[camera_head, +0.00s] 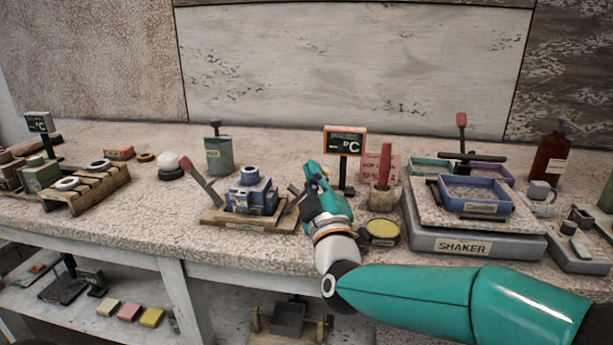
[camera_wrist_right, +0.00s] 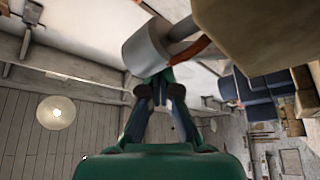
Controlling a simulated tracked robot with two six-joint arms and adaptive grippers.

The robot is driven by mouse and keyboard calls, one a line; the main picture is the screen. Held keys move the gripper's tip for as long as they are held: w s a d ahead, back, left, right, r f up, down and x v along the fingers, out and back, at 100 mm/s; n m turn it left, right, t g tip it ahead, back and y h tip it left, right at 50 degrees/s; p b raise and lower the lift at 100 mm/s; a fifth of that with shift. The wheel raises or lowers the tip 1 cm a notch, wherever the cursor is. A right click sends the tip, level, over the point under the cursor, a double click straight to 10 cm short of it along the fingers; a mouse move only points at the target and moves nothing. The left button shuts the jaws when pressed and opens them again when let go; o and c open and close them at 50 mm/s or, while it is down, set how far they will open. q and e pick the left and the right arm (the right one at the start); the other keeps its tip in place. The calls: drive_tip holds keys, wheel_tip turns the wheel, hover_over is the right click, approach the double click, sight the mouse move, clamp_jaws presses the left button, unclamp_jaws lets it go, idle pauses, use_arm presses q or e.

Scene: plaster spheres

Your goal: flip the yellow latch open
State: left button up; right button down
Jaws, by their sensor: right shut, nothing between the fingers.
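I cannot make out a yellow latch in either view. A blue block-shaped device (camera_head: 251,193) sits on a wooden base (camera_head: 240,219) in the middle of the bench, with a red-handled lever (camera_head: 197,176) at its left. My right gripper (camera_head: 298,189) is just right of this device, shut and empty. Its arm comes in from the lower right and hides part of the bench behind it. In the right wrist view its fingers (camera_wrist_right: 155,88) stand close together in front of a grey cylinder (camera_wrist_right: 147,47). My left gripper is not in view.
A display on a stand (camera_head: 345,142) rises behind my right gripper. A round yellow-topped dish (camera_head: 382,232) and a red-handled tool in a pot (camera_head: 384,196) are close on its right. The bench front left of the device is clear.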

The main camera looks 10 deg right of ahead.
drive_tip(key=shift+w+d+f, duration=0.1)
drive_tip(key=shift+d+f, duration=0.1)
drive_tip(key=shift+d, duration=0.05)
wheel_tip(320, 180, up, 3)
drive_tip(key=a+p, duration=0.3)
drive_tip(key=a+b+v, duration=0.1)
drive_tip(key=v, duration=0.9)
drive_tip(key=shift+d, duration=0.3)
